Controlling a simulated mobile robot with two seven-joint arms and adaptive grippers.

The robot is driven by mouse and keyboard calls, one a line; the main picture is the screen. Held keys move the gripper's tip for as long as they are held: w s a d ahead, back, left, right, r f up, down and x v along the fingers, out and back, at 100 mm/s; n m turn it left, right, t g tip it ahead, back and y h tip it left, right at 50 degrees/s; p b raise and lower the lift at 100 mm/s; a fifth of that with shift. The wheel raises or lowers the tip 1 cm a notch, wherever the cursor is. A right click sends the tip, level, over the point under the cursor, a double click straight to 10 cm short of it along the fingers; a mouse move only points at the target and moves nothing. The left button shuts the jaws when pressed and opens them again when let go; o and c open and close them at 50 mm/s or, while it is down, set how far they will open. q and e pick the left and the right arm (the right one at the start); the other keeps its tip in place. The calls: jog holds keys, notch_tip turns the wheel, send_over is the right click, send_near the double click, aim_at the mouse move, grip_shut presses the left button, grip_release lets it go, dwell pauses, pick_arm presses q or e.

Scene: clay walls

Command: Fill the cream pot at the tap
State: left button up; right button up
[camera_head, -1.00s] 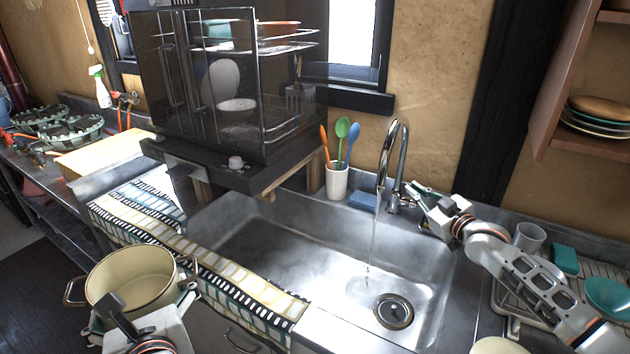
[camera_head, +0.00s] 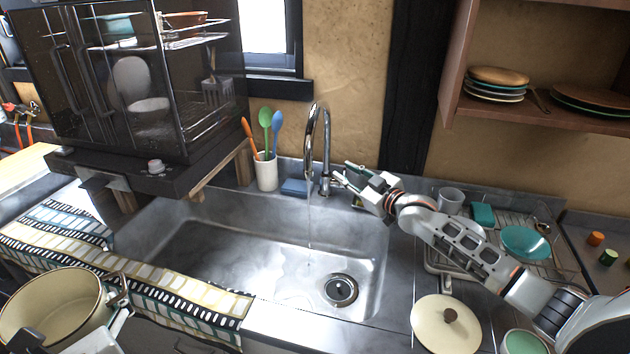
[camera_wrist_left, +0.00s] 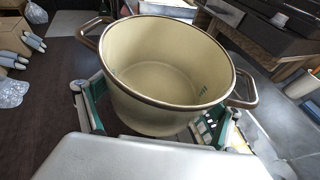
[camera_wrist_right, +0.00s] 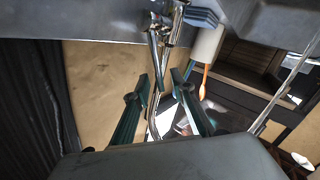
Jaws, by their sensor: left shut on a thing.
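The cream pot (camera_head: 62,325) is at the lower left of the head view, in front of the counter and left of the sink (camera_head: 215,252). My left gripper (camera_wrist_left: 152,115) is shut on the pot's body, one finger on each side; the pot is upright and looks empty inside. The chrome tap (camera_head: 312,145) stands behind the sink, and a thin water stream (camera_head: 309,235) falls from it into the basin. My right gripper (camera_head: 347,175) is beside the tap's base, near its handle. In the right wrist view its fingers (camera_wrist_right: 160,95) are apart, with the tap between them in the picture.
A white cup of spoons (camera_head: 267,173) and a blue sponge (camera_head: 294,187) stand left of the tap. A cream lid (camera_head: 432,335) lies right of the sink, below the dish rack (camera_head: 555,270). A patterned towel (camera_head: 190,290) covers the counter's front left. The basin is clear.

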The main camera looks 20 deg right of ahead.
jog(key=v, duration=1)
jog(key=shift+s, duration=0.35)
